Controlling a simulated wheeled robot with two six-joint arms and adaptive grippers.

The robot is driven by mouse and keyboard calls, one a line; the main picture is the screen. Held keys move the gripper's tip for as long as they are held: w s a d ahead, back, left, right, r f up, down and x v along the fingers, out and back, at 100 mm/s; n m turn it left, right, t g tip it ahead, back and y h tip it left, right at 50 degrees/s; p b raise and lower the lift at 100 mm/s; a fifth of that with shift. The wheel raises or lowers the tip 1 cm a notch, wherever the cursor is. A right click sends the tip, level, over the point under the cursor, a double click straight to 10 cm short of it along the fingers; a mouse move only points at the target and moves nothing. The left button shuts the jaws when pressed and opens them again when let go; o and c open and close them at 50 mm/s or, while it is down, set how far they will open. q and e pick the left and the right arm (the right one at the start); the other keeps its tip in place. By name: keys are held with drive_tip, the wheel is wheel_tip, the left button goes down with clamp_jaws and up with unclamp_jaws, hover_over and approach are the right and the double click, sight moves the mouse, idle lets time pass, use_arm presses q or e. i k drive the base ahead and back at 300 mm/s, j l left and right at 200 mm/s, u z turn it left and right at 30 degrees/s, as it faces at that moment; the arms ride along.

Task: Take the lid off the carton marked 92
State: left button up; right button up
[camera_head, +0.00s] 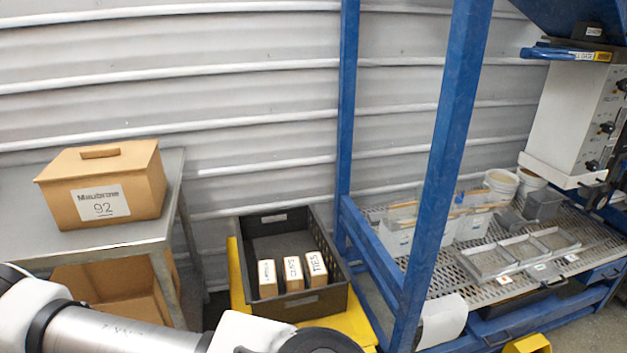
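The brown carton (148,203) marked 92 stands on a grey metal table at the left. Its white label reads a name above "92". Its lid (97,163) sits on top, with a raised bar handle (100,152) in the middle. A white and grey arm of mine crosses the bottom left, in front of and below the table. Neither gripper shows in the view, and nothing touches the carton.
The grey table (95,250) has a bare front strip; another brown carton (100,281) is beneath it. A black crate (321,303) with several labelled blocks stands on a yellow base. A blue frame (446,160) and mesh shelf (476,292) with trays fill the right.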

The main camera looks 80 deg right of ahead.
sight(121, 157)
drive_tip(key=z, duration=2.6)
